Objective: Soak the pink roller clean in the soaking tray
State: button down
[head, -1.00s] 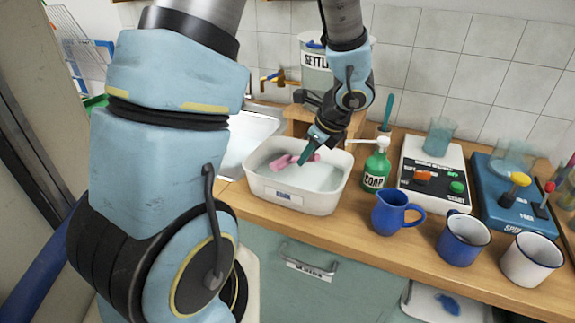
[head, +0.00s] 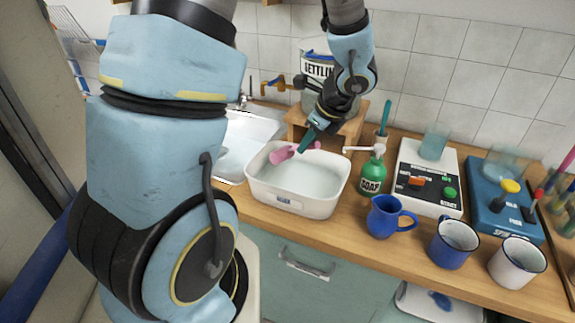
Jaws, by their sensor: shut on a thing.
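The soaking tray (head: 290,205) is a white tub of pale, clear-looking liquid on the wooden counter, with a small label on its front. The roller appears above the liquid. Part of it is hidden behind the fingers.
A sink (head: 245,140) lies left of the tray. A green soap bottle (head: 371,174), a blue jug (head: 388,217) and two mugs stand to the right. Behind my gripper is the settling container (head: 318,70) on a wooden stand. Two machines (head: 430,178) (head: 507,195) stand further right.

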jog(key=shift+r, duration=2.8)
jog(key=shift+r, duration=2.05)
